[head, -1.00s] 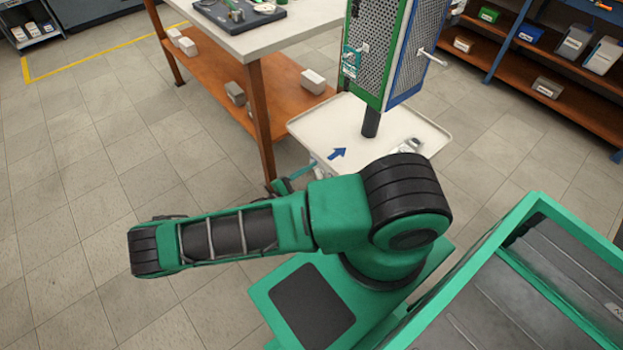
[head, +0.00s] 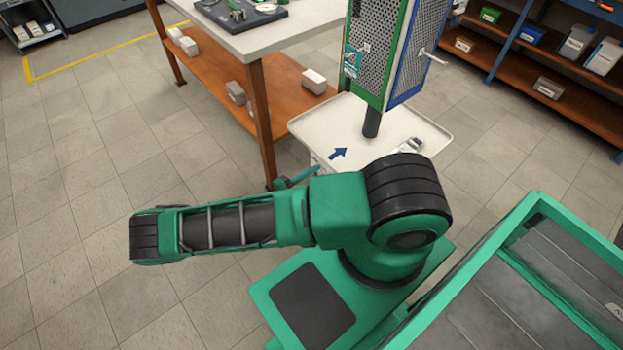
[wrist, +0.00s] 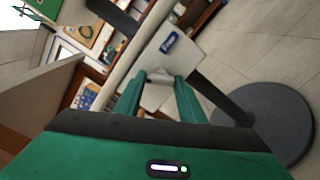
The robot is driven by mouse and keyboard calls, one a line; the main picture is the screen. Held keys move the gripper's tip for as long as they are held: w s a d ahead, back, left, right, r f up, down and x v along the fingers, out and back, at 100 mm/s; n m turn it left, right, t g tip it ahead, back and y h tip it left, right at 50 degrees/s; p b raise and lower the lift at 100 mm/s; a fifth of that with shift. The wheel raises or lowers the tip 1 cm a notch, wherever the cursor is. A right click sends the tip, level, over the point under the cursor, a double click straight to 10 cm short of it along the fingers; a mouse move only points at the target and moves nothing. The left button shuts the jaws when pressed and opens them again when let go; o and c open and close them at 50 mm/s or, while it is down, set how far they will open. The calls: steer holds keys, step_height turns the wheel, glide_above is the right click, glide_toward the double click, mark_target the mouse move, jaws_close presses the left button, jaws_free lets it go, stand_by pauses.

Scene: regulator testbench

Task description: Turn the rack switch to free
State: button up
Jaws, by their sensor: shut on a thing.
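In the head view my arm hides most of the gripper. I cannot read the switch's position.
A perforated green and blue panel tower (head: 400,50) rises on a dark post from the stand. A workbench (head: 275,38) with an orange lower shelf is close on the left. Shelves with bins (head: 570,105) stand at the right. The floor at left is open.

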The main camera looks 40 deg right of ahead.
steer(key=m, duration=0.3)
steer(key=shift+s+d+m, duration=0.1)
steer(key=shift+d+m, duration=0.05)
steer(key=shift+m, duration=0.15)
steer(key=m, duration=0.3)
steer(key=shift+m, duration=0.4)
steer(key=m, duration=0.3)
steer(key=shift+s+f+m, duration=0.1)
steer(key=shift+m, duration=2)
steer(key=shift+f, duration=0.1)
steer(key=o, duration=1)
steer(key=shift+o, duration=0.2)
